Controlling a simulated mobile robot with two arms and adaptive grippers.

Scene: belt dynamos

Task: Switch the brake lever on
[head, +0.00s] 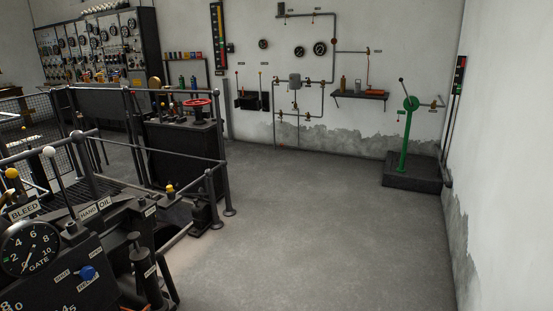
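No label I can read says brake, so I cannot tell which lever is the brake lever. At the lower left, a dark machine carries a lever with a yellow ball knob (12,174) and a lever with a white ball knob (51,158), near plates reading "BLEED" and "HAND OIL". A short yellow knob (169,188) shows beyond them. At the back right, a green stand (405,140) with a dark handle is on a dark plinth. Neither of my grippers is in view.
A gate gauge (29,248) and blue knob (88,273) are on the near machine. Railings (185,153) and a cabinet with a red handwheel (197,103) stand beyond. Pipes, gauges and a shelf (360,95) line the back wall. The concrete floor (310,220) is clear.

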